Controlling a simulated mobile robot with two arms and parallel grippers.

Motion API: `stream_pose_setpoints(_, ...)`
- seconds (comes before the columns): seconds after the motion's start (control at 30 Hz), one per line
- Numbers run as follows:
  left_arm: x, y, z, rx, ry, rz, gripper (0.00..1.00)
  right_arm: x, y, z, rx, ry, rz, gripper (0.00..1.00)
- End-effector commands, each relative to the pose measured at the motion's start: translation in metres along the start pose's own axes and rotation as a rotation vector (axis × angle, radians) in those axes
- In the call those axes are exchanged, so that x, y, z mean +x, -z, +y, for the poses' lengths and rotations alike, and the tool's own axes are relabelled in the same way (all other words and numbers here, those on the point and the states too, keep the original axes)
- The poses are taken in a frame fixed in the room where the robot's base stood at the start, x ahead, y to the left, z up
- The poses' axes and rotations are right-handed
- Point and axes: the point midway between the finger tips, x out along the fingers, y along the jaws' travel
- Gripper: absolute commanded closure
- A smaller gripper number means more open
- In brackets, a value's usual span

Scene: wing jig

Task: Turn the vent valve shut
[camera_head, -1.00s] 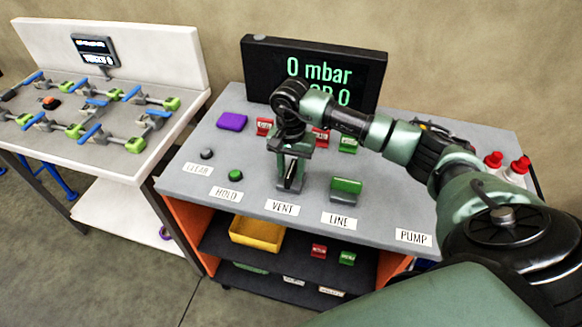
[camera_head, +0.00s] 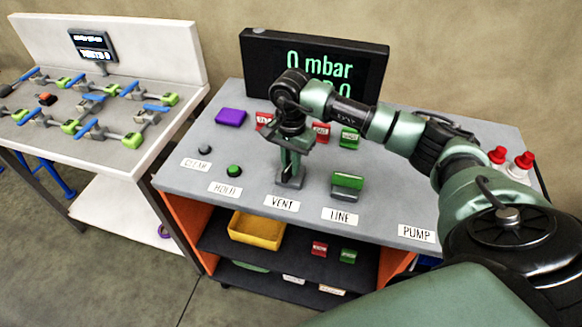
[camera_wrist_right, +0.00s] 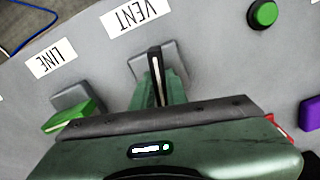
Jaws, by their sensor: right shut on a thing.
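The vent valve (camera_head: 288,183) is a grey block behind the VENT label (camera_head: 282,203) on the grey panel. My right gripper (camera_head: 290,165) points down at it and is shut on its dark handle, which the fingers mostly hide in the head view. In the right wrist view, the dark vent handle (camera_wrist_right: 155,68) with a pale stripe stands upright in the picture between the green fingers, over the grey valve base (camera_wrist_right: 138,60). My left gripper is not in view.
The line valve (camera_head: 346,187) with a green handle stands just right. Round green (camera_head: 234,171) and grey (camera_head: 205,150) buttons and a purple block (camera_head: 230,116) lie to the left. The display (camera_head: 315,72) behind reads 0 mbar.

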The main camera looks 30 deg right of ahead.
Motion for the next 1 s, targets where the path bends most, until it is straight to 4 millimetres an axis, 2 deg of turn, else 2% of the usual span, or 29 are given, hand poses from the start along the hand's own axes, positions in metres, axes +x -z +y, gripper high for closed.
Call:
stream_pose_setpoints(0.03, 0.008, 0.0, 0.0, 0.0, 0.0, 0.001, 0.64, 0.003, 0.001, 0.0, 0.043, 0.002, 0.001, 1.0)
stream_pose_setpoints(0.3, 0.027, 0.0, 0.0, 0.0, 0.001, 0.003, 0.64, 0.002, 0.0, -0.001, 0.298, 0.003, 0.0, 1.0)
stream_pose_setpoints(1.0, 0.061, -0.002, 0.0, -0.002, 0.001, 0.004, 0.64, 0.001, 0.0, -0.001, 0.959, 0.003, -0.001, 1.0)
